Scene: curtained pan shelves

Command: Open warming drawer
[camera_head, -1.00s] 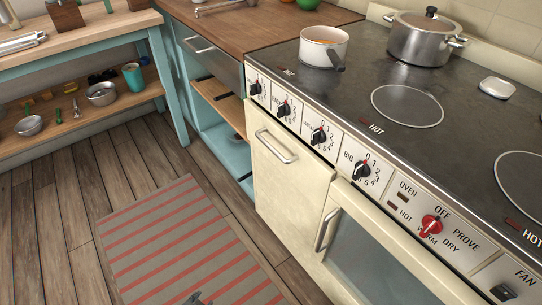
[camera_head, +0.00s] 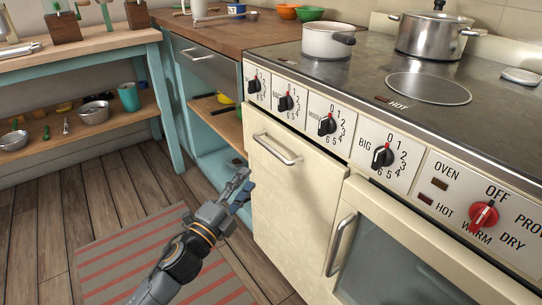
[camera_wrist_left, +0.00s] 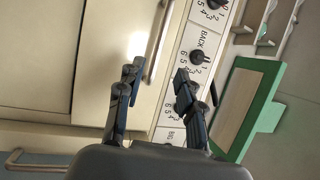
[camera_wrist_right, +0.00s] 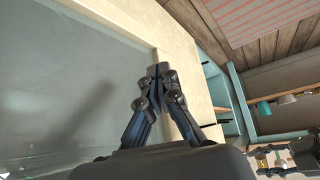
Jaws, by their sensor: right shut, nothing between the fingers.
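The warming drawer front is most likely the cream panel (camera_head: 290,190) under the knobs, left of the oven door. It is closed flush, with a metal bar handle (camera_head: 277,148) near its top. My left gripper (camera_head: 242,184) is in front of the panel, left of and lower than the handle in the head view. In the left wrist view its fingers (camera_wrist_left: 155,88) are spread and empty, and the bar handle (camera_wrist_left: 160,42) shows beyond them, apart from them. My right gripper (camera_wrist_right: 159,72) shows only in its wrist view, shut and empty, before the oven door glass (camera_wrist_right: 70,80).
The oven door has its own handle (camera_head: 341,244) to the right. Knobs line the front above, with a white pot (camera_head: 327,41) and steel pot (camera_head: 431,35) on the stove. A striped rug (camera_head: 130,262) lies on the floor. A teal open shelf unit (camera_head: 207,150) stands left.

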